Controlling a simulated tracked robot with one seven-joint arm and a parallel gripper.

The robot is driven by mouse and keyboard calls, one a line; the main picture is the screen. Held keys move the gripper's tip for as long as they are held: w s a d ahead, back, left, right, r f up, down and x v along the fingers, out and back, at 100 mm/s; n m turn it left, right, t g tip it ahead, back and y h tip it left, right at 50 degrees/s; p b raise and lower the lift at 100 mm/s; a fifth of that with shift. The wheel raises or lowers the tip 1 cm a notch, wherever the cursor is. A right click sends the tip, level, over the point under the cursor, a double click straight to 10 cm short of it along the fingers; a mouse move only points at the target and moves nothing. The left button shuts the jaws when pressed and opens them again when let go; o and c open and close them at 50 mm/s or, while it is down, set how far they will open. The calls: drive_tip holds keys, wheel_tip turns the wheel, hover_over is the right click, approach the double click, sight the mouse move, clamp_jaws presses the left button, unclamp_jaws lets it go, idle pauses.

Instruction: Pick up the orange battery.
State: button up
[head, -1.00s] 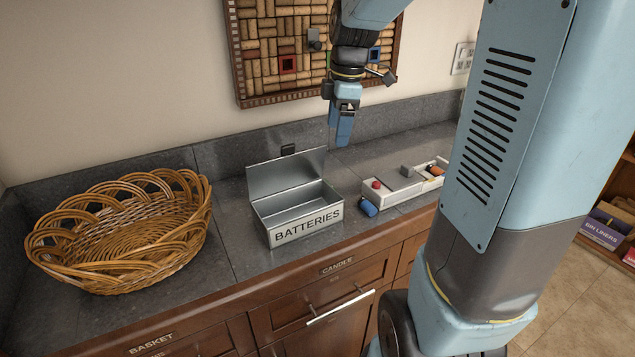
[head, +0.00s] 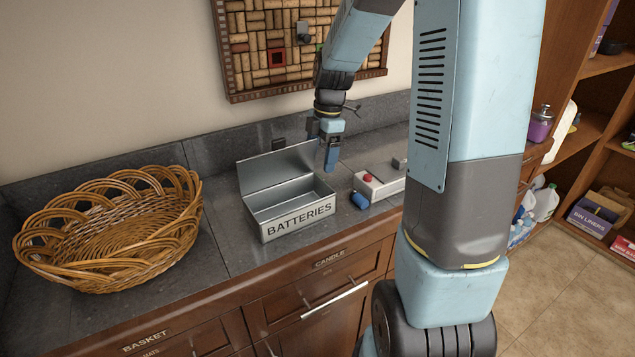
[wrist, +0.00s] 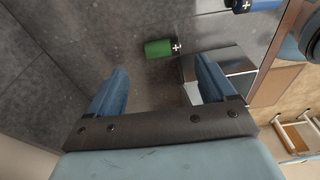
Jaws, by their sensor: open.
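I see no orange battery in either current view; the right part of the white tray (head: 385,188), where it lay earlier, is hidden behind my arm. My gripper (head: 331,163) hangs above the counter, just right of the metal battery box's raised lid. In the wrist view its fingers (wrist: 163,82) are spread, with nothing between them. A green battery (wrist: 158,48) lies on the counter ahead of the fingers. A blue battery (head: 360,200) lies on the counter between box and tray; it also shows at the wrist view's top edge (wrist: 250,5).
The open metal box (head: 300,222) marked BATTERIES stands mid-counter. A wicker basket (head: 110,235) stands to its left. A red item (head: 367,177) sits in the tray. A corkboard (head: 285,45) hangs behind on the wall. Shelves (head: 600,130) stand at right.

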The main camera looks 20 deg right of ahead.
drive_tip(key=shift+s+a+f, duration=0.15)
drive_tip(key=shift+s+f, duration=0.05)
drive_tip(key=shift+f, duration=1.2)
drive_tip(key=shift+s+a+f, duration=0.15)
drive_tip(key=shift+f, duration=1.25)
drive_tip(key=c, duration=1.2)
drive_tip(key=shift+o, duration=0.2)
drive_tip(key=shift+r, duration=0.15)
